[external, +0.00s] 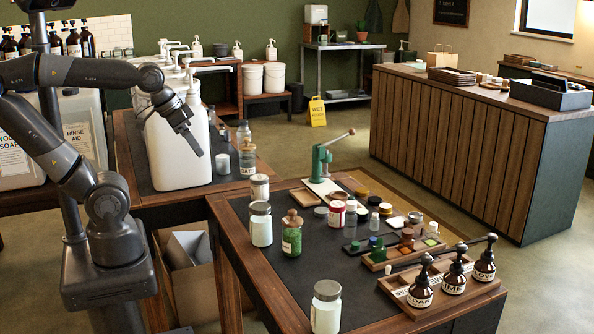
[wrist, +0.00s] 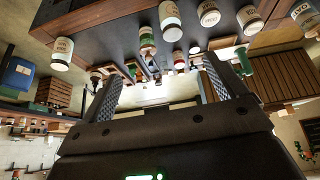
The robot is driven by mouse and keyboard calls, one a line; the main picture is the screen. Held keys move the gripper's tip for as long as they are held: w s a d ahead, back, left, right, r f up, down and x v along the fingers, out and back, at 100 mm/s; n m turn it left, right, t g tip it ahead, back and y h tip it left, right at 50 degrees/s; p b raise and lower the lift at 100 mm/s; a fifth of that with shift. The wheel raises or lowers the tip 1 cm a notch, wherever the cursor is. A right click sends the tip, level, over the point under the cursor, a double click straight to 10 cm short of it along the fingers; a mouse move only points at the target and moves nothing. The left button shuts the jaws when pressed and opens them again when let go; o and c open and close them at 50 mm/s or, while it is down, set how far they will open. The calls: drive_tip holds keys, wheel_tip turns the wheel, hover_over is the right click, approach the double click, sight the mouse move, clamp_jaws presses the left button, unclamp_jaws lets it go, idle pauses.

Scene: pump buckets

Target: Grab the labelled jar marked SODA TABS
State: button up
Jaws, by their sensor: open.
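Several labelled jars stand on and beside the dark-topped table; their labels are too small to read surely, so I cannot tell which says SODA TABS. In the external view a white-filled jar (external: 261,226) stands at the table's left, a green-filled corked jar (external: 292,237) beside it, another white jar (external: 326,310) at the front, and a pale jar (external: 260,188) behind. A labelled clear jar (external: 248,162) stands on the bench behind. The upside-down wrist view shows white jars (wrist: 170,22) beyond the fingertips. My gripper (external: 196,150) is open and empty, raised in front of a white jug; its fingers (wrist: 163,76) are spread.
White pump jugs (external: 180,150) stand close behind my gripper. The table also holds a green hand press (external: 322,163), small jars and brown pump bottles (external: 421,290) in a wooden rack. A wooden counter (external: 465,150) stands right. The table's front left is partly clear.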

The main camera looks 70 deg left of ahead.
drive_tip(key=w+d+g+h, duration=0.1)
drive_tip(key=w+d+g, duration=0.1)
drive_tip(key=w+d, duration=0.65)
drive_tip(key=g+y, duration=0.1)
drive_tip(key=g, duration=0.1)
hover_over(328, 298)
drive_tip(key=a, duration=0.3)
drive_tip(key=shift+n, duration=0.4)
drive_tip(key=f, duration=1.6)
drive_tip(key=shift+s+d+f, duration=0.1)
drive_tip(key=shift+s+f, duration=0.1)
drive_tip(key=shift+f, duration=0.2)
drive_tip(key=shift+d+f, duration=0.2)
drive_tip(key=shift+f, duration=0.15)
drive_tip(key=f, duration=0.3)
drive_tip(key=w+f, duration=0.1)
drive_tip(key=f, duration=0.2)
drive_tip(key=w+f, duration=0.1)
drive_tip(key=f, duration=0.3)
drive_tip(key=shift+a+f, duration=0.1)
drive_tip(key=shift+a, duration=0.1)
drive_tip(key=c, duration=1.3)
